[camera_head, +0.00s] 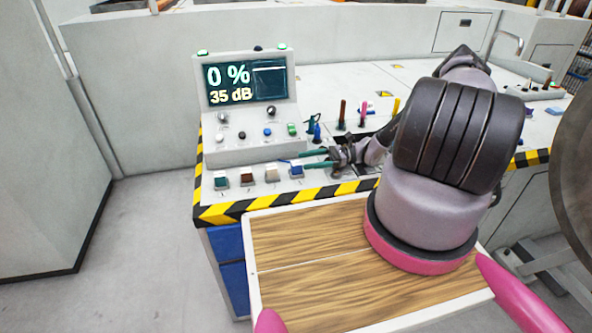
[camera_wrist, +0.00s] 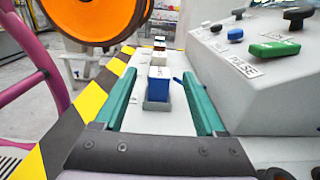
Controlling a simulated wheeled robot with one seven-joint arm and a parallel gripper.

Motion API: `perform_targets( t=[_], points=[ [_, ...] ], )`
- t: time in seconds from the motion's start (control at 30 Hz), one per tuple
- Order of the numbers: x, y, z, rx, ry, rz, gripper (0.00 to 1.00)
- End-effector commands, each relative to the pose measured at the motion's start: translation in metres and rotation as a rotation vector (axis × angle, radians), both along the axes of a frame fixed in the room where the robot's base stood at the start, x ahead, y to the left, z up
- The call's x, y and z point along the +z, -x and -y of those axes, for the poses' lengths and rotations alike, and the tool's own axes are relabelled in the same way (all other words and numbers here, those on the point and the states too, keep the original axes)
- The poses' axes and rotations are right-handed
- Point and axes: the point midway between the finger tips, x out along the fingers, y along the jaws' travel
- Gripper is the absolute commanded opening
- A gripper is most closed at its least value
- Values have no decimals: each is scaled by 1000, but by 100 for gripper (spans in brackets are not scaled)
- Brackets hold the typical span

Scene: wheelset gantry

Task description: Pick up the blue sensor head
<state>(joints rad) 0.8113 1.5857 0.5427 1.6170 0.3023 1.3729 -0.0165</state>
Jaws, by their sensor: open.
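The blue sensor head (camera_head: 296,168) is the right-hand block in a row of small coloured blocks along the console's front. In the wrist view the blue block (camera_wrist: 158,88) stands upright in a grey holder, with a pale label on top. My gripper (camera_head: 304,159) has two green fingers and is open, pointing left along the row. In the wrist view my gripper (camera_wrist: 159,74) has one finger on each side of the blue block, with gaps visible. I cannot tell how far the fingertips are above the console top. Nothing is held.
The other blocks in the row are teal (camera_head: 221,180), dark red (camera_head: 247,176) and beige (camera_head: 271,174). A display console (camera_head: 245,125) with knobs stands behind them. Several upright tools, including a blue one (camera_head: 317,132), stand behind my gripper. A striped edge (camera_head: 245,208) borders the front.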

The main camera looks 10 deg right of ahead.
Motion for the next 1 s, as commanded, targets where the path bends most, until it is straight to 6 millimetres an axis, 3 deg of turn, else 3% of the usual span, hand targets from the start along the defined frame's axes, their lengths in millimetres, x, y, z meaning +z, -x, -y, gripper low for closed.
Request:
perform_targets(
  t=[0.03, 0.27, 0.6, 0.93, 1.0],
  points=[
    [-7, 0, 0, -1, 0, -1, 72],
    [-5, 0, -18, 2, -1, 1, 72],
    [-5, 0, -69, 1, -1, 0, 72],
    [-5, 0, -75, 0, 1, 1, 72],
    [-5, 0, -75, 0, 1, 1, 46]
  ],
)
